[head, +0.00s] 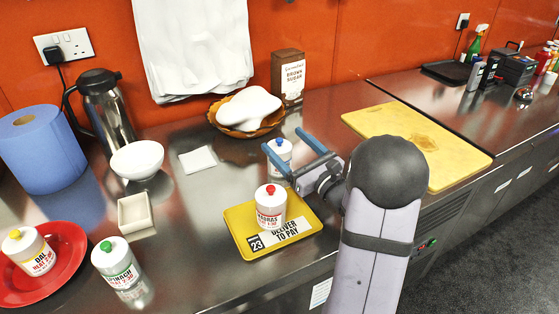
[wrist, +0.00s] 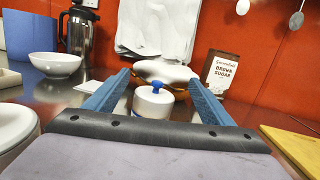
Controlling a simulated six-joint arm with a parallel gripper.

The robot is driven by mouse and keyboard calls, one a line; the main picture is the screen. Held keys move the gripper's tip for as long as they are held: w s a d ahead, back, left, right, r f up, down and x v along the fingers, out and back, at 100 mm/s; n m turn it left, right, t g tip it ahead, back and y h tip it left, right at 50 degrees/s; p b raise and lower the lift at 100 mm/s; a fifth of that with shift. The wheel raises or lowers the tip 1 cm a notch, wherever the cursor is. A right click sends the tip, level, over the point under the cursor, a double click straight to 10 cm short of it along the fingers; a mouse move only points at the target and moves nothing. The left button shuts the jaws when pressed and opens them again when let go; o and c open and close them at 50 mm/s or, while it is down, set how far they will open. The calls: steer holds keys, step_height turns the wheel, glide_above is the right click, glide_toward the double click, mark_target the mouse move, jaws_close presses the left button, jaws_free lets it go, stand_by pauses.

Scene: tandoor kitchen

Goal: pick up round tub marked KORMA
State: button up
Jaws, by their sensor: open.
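A white round tub with a blue knob (head: 281,146) stands on the steel counter behind the yellow tray. Its label is mostly hidden by my gripper, so I cannot read KORMA on it. The labels I can read on the other tubs are different. My gripper (head: 282,139) is open, with one blue finger on each side of this tub. In the wrist view the blue-knobbed tub (wrist: 153,104) stands upright between the open fingers (wrist: 160,77), with gaps on both sides. I see no contact.
A red-knobbed tub (head: 270,211) stands on the yellow tray (head: 243,243), close to my arm. A bread basket (head: 228,126) and brown sugar box (head: 288,75) stand behind. Green-knobbed (head: 117,262) and yellow-knobbed DAL (head: 28,250) tubs are at left. A cutting board (head: 405,125) lies right.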

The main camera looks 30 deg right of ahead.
mark_target(286, 162)
steer(key=shift+m+g+h, duration=0.7)
steer(key=shift+m+h, duration=0.1)
steer(key=shift+h, duration=0.1)
steer(key=f, duration=0.2)
steer(key=f+p, duration=0.1)
steer(key=f, duration=0.2)
steer(key=shift+a+f, duration=0.2)
steer(key=shift+f, duration=0.15)
steer(key=shift+w+a+r+p, duration=0.15)
steer(key=shift+w+p, duration=0.25)
steer(key=shift+w, duration=0.65)
steer(key=shift+w+a+r+p, duration=0.15)
steer(key=shift+w+p, duration=0.3)
steer(key=shift+w, duration=0.55)
steer(key=shift+w+r+p, duration=0.15)
steer(key=shift+w+p, duration=0.25)
steer(key=shift+w, duration=0.65)
steer(key=shift+w+f, duration=0.1)
steer(key=shift+w, duration=0.4)
steer(key=shift+c, duration=0.6)
steer(key=c, duration=1)
steer(key=shift+c, duration=1)
steer(key=shift+r, duration=0.2)
